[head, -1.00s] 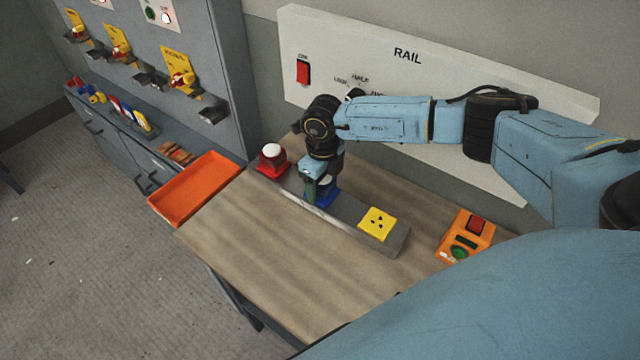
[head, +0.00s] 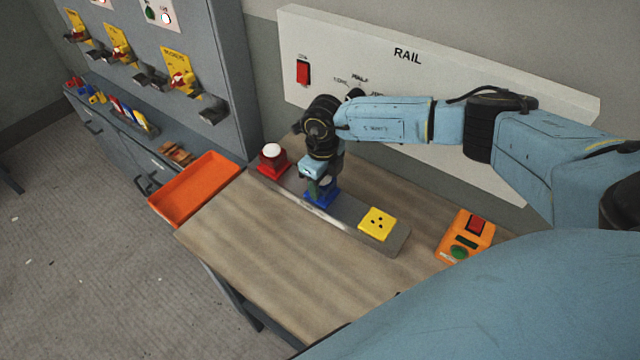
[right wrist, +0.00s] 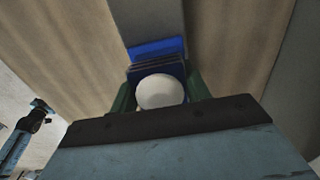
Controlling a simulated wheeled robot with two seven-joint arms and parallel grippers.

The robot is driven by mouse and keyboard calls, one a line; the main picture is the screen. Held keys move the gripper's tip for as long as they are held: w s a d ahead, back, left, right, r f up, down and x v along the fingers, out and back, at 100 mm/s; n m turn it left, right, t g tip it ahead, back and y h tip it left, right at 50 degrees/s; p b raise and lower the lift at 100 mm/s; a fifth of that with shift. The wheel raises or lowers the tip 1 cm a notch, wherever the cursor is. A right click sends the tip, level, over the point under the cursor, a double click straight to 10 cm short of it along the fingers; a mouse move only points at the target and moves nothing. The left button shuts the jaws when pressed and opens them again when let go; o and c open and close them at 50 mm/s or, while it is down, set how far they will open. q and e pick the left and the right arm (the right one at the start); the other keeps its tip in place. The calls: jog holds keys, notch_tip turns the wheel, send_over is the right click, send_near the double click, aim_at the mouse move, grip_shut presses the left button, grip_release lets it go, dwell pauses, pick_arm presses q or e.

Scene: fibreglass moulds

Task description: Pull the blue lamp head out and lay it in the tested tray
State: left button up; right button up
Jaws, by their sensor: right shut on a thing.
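The blue lamp head (head: 323,196) with a white dome sits on the grey rail bar on the table, between a red lamp and a yellow socket. My right gripper (head: 318,188) comes down on it from above and is shut on it.
The red lamp with white dome (head: 272,158) stands left on the bar, close to my right gripper. The yellow socket (head: 377,223) sits right on the bar. An orange switch box (head: 466,236) stands at the right. The table's front left is bare.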

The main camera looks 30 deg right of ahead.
jog(key=shift+r+p, duration=2.25)
jog(key=shift+r, duration=0.8)
